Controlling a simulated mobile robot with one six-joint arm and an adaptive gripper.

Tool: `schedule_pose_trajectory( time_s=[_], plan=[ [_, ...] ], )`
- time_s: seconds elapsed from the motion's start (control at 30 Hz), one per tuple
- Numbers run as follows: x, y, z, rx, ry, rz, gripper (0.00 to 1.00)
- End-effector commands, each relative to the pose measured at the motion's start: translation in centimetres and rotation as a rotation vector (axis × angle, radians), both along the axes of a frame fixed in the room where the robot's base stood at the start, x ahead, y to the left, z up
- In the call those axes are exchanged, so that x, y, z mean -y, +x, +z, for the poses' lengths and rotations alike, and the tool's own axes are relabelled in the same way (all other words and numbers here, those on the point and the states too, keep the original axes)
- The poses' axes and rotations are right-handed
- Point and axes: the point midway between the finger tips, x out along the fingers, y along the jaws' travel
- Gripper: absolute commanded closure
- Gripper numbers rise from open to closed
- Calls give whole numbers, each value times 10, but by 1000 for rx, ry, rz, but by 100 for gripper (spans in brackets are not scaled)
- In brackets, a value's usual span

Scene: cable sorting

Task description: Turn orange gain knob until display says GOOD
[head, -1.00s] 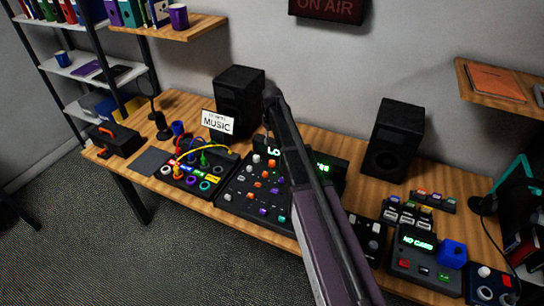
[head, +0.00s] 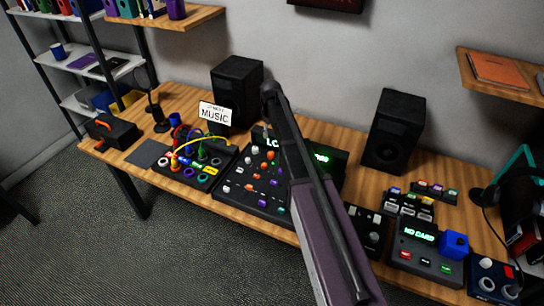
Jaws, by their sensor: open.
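The black mixer (head: 230,200) stands on the wooden desk with rows of orange, white and purple knobs. Several knobs are orange, one near the top of the panel (head: 271,155) and one lower (head: 249,187); I cannot tell which is the gain knob. A lit display (head: 270,142) at the mixer's top starts with "LO"; my arm covers the rest. My gripper's fingers are not visible.
A patch box with coloured cables (head: 205,172) sits left of the mixer, and a MUSIC sign (head: 215,113) behind it. Black speakers (head: 236,90) (head: 393,130) stand at the back. A "NO CARD" device (head: 420,234) and a blue cube (head: 455,244) are at right.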

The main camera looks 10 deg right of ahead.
Motion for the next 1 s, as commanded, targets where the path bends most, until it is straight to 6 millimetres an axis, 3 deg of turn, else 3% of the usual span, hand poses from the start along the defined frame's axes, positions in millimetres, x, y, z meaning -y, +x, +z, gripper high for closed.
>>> schedule_pose_trajectory(
  time_s=[1.0],
  plan=[
    [1, 0, -83, 0, 0, -2, 44]
  ],
)
